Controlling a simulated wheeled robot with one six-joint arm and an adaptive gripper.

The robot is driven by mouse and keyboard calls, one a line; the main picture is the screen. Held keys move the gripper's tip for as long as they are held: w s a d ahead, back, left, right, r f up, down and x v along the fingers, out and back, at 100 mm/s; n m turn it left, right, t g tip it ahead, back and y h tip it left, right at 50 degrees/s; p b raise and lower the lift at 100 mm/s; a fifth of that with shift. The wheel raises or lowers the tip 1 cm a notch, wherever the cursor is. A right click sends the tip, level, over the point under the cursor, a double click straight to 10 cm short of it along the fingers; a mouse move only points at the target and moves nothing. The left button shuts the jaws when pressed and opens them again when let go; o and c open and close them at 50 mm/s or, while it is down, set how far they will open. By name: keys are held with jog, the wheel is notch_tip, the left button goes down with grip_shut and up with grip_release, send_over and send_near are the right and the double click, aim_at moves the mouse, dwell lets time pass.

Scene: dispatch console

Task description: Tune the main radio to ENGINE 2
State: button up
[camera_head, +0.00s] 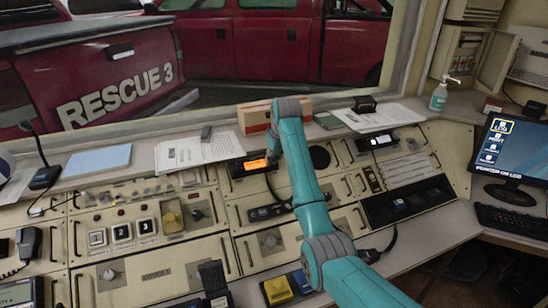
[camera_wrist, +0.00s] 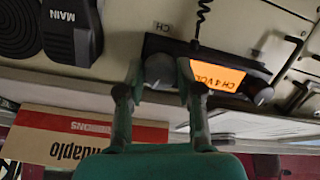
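A dark radio with a lit orange display (camera_head: 255,165) stands at the back of the console, left of my arm. In the wrist view, which is upside down, its display (camera_wrist: 218,77) seems to read CH 4 and VOL; the rest is unclear. A round grey knob (camera_wrist: 158,70) near a CH label is at one end, and a second knob (camera_wrist: 262,92) is at the other. My gripper (camera_wrist: 158,78) has its two fingers apart, one on each side of the CH knob; contact is unclear. In the head view my arm hides part of this area.
A dark piece labelled MAIN (camera_wrist: 68,35) and a round speaker (camera_wrist: 20,25) lie beside the radio. Papers (camera_head: 202,150) lie left of the radio. Another radio (camera_head: 377,141) sits to the right.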

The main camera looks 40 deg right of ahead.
jog(key=shift+c, duration=1.4)
jog(key=m, duration=0.3)
jog(key=shift+m+y, duration=0.3)
jog(key=shift+m+t+y, duration=0.3)
jog(key=shift+m+t, duration=0.1)
jog(key=shift+m, duration=1.1)
jog(key=o, duration=1.2)
jog(key=shift+c, duration=0.2)
